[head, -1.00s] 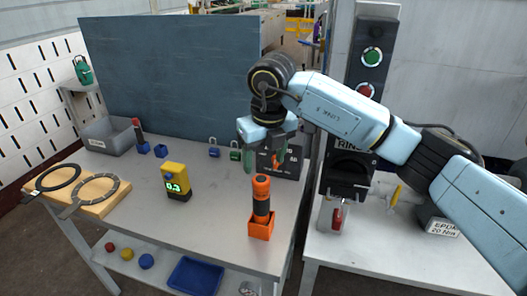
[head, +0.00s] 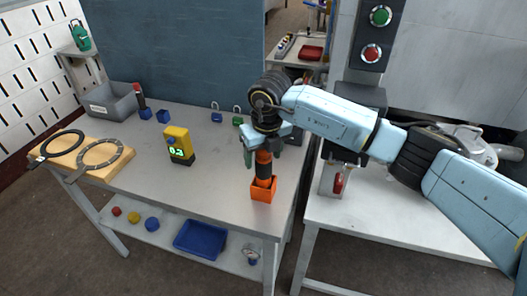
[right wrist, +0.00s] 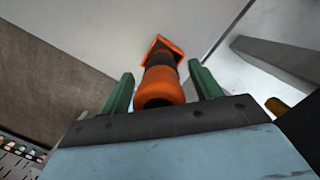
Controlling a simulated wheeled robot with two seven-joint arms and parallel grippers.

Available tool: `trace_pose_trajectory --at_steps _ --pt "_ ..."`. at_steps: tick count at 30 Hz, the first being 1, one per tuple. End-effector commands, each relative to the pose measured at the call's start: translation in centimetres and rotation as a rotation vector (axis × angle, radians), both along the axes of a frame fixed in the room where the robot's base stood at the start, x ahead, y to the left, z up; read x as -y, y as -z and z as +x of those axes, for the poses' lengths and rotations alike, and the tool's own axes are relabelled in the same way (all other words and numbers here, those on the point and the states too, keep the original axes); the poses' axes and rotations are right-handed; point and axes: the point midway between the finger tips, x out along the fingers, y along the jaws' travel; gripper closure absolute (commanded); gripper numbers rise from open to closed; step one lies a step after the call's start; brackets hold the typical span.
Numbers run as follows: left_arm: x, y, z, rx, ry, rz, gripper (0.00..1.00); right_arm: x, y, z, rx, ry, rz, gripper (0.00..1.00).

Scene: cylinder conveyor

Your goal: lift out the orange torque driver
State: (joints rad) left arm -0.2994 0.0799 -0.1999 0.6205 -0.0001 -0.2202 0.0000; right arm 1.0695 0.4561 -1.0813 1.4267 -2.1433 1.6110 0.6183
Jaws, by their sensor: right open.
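The orange torque driver (head: 263,166) stands upright in an orange holder (head: 263,190) near the right front of the grey table. It has an orange top and a dark middle. My right gripper (head: 262,150) is at its upper part, reaching down from above. In the right wrist view the driver's orange top (right wrist: 160,88) lies between the two green fingers of my gripper (right wrist: 163,90), with gaps on both sides. The gripper is open. The holder (right wrist: 166,46) shows beyond the driver. My left gripper is not in view.
A yellow meter (head: 179,146) stands left of the driver. Blue and green padlocks (head: 216,116) are behind. A grey bin (head: 111,100) and a wooden board with rings (head: 110,172) are at the left. A blue tray (head: 200,239) is on the lower shelf.

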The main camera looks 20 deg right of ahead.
Motion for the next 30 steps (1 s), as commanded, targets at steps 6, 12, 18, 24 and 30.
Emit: trace_pose_trajectory --at_steps 6,12,18,24,30 --pt "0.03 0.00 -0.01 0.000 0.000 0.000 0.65 0.00 -0.02 0.00 0.000 0.000 0.000 0.59" --pt "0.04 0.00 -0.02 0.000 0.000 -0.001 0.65 0.00 -0.04 -0.01 0.000 0.000 0.000 0.85" --pt "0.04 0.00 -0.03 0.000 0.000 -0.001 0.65 0.01 -0.05 -0.01 0.000 0.001 0.000 0.69" --pt "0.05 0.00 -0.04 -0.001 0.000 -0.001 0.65 0.01 -0.06 0.00 0.000 0.001 0.000 0.90" --pt "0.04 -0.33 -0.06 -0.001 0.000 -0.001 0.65 0.01 -0.57 0.03 0.001 0.001 0.000 0.90"
